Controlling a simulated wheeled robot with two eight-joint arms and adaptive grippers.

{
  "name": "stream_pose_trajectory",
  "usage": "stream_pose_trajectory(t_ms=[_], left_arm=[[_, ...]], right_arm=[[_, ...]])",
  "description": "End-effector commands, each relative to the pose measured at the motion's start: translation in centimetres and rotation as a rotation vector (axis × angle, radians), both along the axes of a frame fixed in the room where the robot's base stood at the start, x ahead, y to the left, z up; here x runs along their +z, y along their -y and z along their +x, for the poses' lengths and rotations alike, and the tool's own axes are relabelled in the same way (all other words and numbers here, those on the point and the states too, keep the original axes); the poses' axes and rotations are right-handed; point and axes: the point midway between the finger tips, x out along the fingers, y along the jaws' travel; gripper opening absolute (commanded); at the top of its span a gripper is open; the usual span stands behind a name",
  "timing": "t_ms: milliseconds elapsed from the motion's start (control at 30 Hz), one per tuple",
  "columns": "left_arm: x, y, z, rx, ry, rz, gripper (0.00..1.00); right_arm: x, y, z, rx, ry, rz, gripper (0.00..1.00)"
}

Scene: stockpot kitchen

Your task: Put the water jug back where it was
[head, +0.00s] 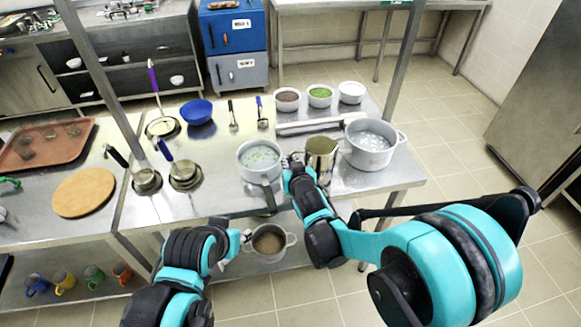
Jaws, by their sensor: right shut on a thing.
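The water jug (321,150) is a shiny metal cylinder, upright, on or just above the steel table between two pots. Whether its base touches the table cannot be told. My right gripper (300,168) is at the jug's left side and is shut on it; its fingers are mostly hidden by my own wrist. My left gripper (240,240) is low in front of the table edge, beside a small pot on the lower shelf, and its jaws are too small to read.
A pot with green bits (260,160) stands just left of the jug, its handle toward me. A large pot of water (370,145) stands close on the right. Behind are three small bowls (320,95). A small pot (270,242) sits below. A table post (404,55) rises at right.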

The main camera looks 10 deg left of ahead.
Motion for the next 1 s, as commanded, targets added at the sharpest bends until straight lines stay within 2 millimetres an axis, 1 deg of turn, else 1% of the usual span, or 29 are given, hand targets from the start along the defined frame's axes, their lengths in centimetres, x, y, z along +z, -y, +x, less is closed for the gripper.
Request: stream_pose_trajectory(t_ms=[33,67,267,400,433,700,800,867,1000], left_arm=[[-0.6,0.0,0.0,0.0,0.0,0.0,0.4],[-0.6,0.0,0.0,0.0,0.0,0.0,0.4],[-0.4,0.0,0.0,0.0,0.0,0.0,0.4],[-0.8,0.0,0.0,0.0,0.0,0.0,0.4],[-0.7,0.0,0.0,0.0,0.0,0.0,0.4],[-0.7,0.0,0.0,0.0,0.0,0.0,0.4],[-0.3,0.0,0.0,0.0,0.0,0.0,0.4],[-0.1,0.0,0.0,0.0,0.0,0.0,0.4],[0.8,0.0,0.0,0.0,0.0,0.0,0.4]], right_arm=[[-0.9,0.0,0.0,0.0,0.001,-0.001,0.0],[-1.0,0.0,0.0,0.0,0.001,-0.001,0.0],[-0.8,0.0,0.0,0.0,0.001,-0.001,0.0],[-1.3,0.0,0.0,0.0,0.001,-0.001,0.0],[-1.2,0.0,0.0,0.0,0.0,0.0,0.18],[-1.1,0.0,0.0,0.0,0.0,0.0,0.19],[-0.7,0.0,0.0,0.0,0.0,0.0,0.19],[-0.5,0.2,-0.5,0.0,0.0,0.0,0.19],[0.6,0.9,-2.8,0.0,0.0,-0.001,0.19]])
